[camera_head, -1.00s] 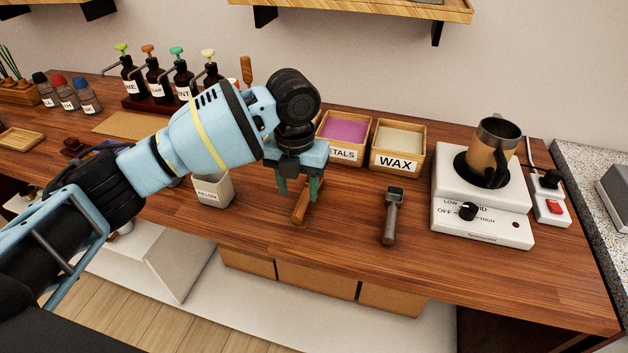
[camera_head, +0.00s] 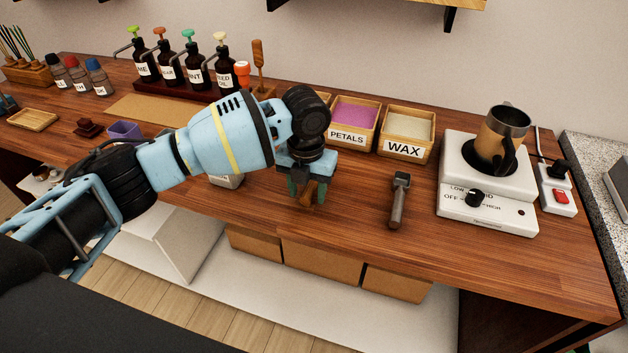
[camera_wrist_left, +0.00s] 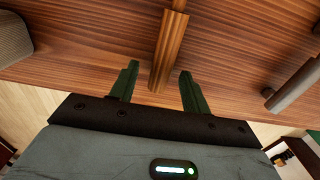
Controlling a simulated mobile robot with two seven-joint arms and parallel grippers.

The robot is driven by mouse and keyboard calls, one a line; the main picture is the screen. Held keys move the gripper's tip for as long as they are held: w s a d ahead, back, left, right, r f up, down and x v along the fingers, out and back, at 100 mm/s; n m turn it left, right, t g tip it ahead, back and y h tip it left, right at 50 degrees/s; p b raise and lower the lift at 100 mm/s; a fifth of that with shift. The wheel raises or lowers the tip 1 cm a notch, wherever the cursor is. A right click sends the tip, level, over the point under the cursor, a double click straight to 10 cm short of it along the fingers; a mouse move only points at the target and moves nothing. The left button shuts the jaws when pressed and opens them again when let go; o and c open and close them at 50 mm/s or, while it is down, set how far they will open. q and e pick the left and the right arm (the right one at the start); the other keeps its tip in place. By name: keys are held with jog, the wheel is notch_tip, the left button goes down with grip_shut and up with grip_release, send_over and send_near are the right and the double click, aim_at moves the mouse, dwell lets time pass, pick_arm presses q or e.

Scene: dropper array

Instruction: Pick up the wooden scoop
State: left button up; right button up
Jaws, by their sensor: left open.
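The wooden scoop (camera_head: 309,191) lies on the wooden counter, mostly hidden behind my left gripper in the head view. Its brown handle (camera_wrist_left: 169,50) shows in the left wrist view, running up from between the fingers. My left gripper (camera_head: 307,197) is open and points down over the scoop. In the left wrist view its two dark green fingers (camera_wrist_left: 160,88) stand on either side of the handle with a visible gap on both sides. The scoop's far end is out of view. My right gripper is not in view.
A dark metal-headed tool (camera_head: 398,203) lies to the right. Behind stand the PETALS box (camera_head: 347,136) and WAX box (camera_head: 403,149). A white hot plate (camera_head: 487,208) carries a metal jug (camera_head: 500,139). A pale labelled container (camera_head: 227,181) is close left of the gripper.

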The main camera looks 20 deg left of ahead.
pick_arm(q)
jog(key=shift+f, duration=0.7)
grip_shut()
jog(key=shift+r, duration=0.2)
